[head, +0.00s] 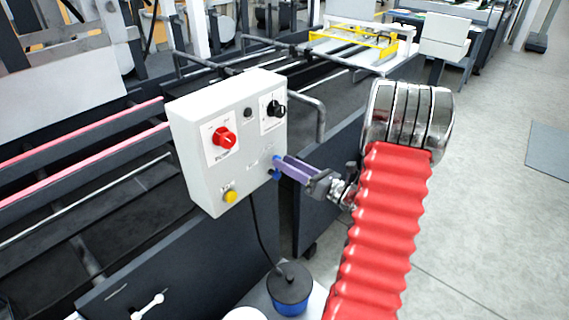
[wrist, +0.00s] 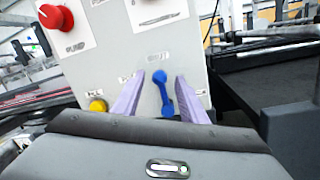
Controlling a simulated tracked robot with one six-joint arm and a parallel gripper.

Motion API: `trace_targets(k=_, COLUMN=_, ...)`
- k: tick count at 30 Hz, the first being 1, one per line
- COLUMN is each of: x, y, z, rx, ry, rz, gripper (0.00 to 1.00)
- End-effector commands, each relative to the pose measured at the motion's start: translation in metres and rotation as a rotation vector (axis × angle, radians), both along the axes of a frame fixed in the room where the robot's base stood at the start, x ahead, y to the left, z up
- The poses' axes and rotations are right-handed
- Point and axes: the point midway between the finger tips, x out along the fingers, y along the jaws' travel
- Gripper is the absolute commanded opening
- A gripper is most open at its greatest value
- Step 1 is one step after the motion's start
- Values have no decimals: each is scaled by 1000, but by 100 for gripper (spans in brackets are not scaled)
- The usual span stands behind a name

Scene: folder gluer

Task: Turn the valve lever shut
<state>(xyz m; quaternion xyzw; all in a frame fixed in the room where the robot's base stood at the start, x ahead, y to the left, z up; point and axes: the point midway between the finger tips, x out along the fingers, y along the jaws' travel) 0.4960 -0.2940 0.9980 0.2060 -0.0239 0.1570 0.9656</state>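The blue valve lever (wrist: 163,93) is on the front face of a white control box (head: 190,135), low on its right side. In the wrist view it stands nearly upright, with a rounded end at top and bottom. In the head view only bits of the lever (head: 276,174) show beside the fingers. My gripper (head: 282,166) reaches in from the right. In the wrist view its two purple fingers (wrist: 160,84) are apart, one on each side of the lever, with a gap visible on both sides. Whether the fingertips reach the panel is unclear.
The box also bears a red knob (head: 224,138), a black knob (head: 276,109) and a yellow button (head: 230,197). A black cable hangs below it towards a dark and blue round container (head: 290,288). A bent metal rail (head: 319,115) stands behind it. Grey floor (head: 490,200) is open at right.

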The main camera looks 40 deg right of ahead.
Motion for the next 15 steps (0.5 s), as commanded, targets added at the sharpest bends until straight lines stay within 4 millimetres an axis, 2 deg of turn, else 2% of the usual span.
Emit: trace_targets(k=15, x=-70, y=-22, z=-9, rx=1, ry=1, rz=-3, gripper=39)
